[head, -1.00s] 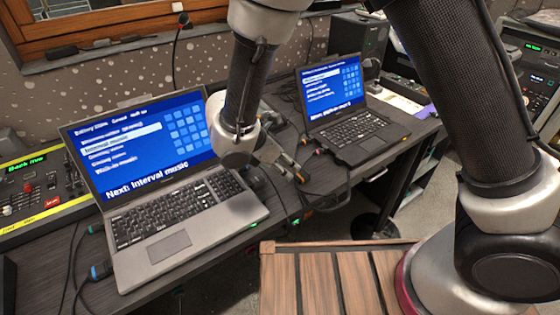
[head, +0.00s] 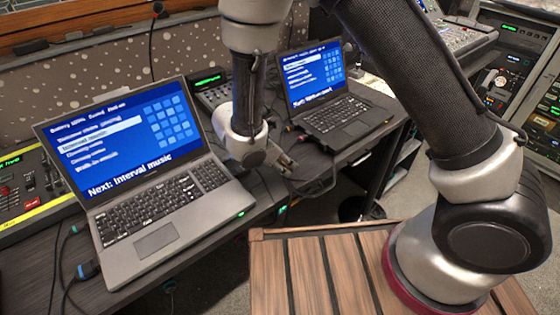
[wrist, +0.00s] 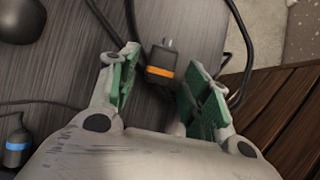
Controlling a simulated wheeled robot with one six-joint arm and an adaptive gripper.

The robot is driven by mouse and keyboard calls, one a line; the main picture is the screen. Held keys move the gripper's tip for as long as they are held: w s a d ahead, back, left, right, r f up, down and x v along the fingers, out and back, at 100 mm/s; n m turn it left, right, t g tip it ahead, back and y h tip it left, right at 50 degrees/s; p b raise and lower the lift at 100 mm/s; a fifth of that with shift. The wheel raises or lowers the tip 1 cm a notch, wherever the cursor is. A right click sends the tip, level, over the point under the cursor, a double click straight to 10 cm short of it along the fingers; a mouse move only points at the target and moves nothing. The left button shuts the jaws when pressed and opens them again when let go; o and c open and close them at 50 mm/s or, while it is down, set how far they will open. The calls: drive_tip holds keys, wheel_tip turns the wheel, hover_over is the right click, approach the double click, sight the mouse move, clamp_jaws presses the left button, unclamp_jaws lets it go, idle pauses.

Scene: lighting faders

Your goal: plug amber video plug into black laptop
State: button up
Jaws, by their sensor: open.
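The black laptop (head: 322,95) stands open on the dark desk at the upper middle of the head view, its screen lit blue. The amber video plug (wrist: 161,66) is a small dark plug with an orange band and a metal tip, seen in the wrist view. It lies over the desk between the green-padded fingers of my gripper (wrist: 164,78), which is open, with a gap visible beside the plug. In the head view my gripper (head: 285,163) is low at the desk, between the two laptops. The plug cannot be clearly made out there.
A grey laptop (head: 160,232) stands open at the left. A blue-banded plug (wrist: 15,146) lies at the lower left of the wrist view, and a dark mouse (wrist: 20,20) at its upper left. Black cables cross the desk. A fader console (head: 30,185) stands behind the grey laptop.

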drive_tip(key=c, duration=0.9)
drive_tip(key=shift+r, duration=2.55)
drive_tip(key=shift+a, duration=0.1)
